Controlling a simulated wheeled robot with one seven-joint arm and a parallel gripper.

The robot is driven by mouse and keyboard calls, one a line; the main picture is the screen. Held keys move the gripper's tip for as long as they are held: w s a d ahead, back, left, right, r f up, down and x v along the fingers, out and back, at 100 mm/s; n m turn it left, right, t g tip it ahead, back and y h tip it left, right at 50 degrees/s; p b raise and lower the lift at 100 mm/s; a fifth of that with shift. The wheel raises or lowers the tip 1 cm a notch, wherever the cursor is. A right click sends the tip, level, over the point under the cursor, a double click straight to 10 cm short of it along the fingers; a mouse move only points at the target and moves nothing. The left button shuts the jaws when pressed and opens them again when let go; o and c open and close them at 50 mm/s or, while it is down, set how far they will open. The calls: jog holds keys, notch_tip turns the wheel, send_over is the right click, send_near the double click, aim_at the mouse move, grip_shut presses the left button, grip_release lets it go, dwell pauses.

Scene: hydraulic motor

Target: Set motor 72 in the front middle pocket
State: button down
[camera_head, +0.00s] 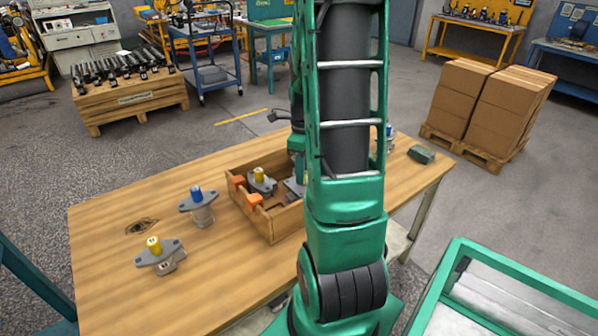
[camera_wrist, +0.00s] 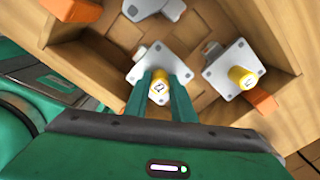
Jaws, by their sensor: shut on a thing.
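My gripper (camera_wrist: 161,98) is shut on the shaft of a motor (camera_wrist: 160,62) with a pale square flange; its shaft top bears a number that looks like 72. In the wrist view this motor is at or in the wooden crate, beside the near wall; whether it rests on the floor cannot be told. The crate (camera_head: 262,226) stands on the table, and its pockets are divided by wooden strips. A second motor with a yellow shaft (camera_wrist: 242,76) is in the crate to the right of the held one. In the head view my arm hides much of the crate.
Two motors stand outside the crate on the table's left, one with a blue shaft (camera_head: 197,208) and one with a yellow shaft (camera_head: 160,256). Orange blocks (camera_head: 254,199) sit on the crate's wall. A dark green block (camera_head: 421,154) lies at the table's right end.

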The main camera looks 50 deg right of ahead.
jog(key=shift+f, duration=0.25)
jog(key=c, duration=1.4)
grip_release()
notch_tip(320, 180, up, 11)
jog(key=shift+w+f, duration=0.1)
jog(key=s+a+n, duration=0.7)
jog(key=a+n, duration=0.1)
jog(key=n, duration=0.4)
jog(key=s+a+r+n, duration=0.1)
jog(key=s+a+n, duration=0.6)
jog(key=n, duration=0.6)
jog(key=shift+a+r+n, duration=0.2)
jog(key=shift+a+n, duration=0.1)
jog(key=shift+a, duration=0.5)
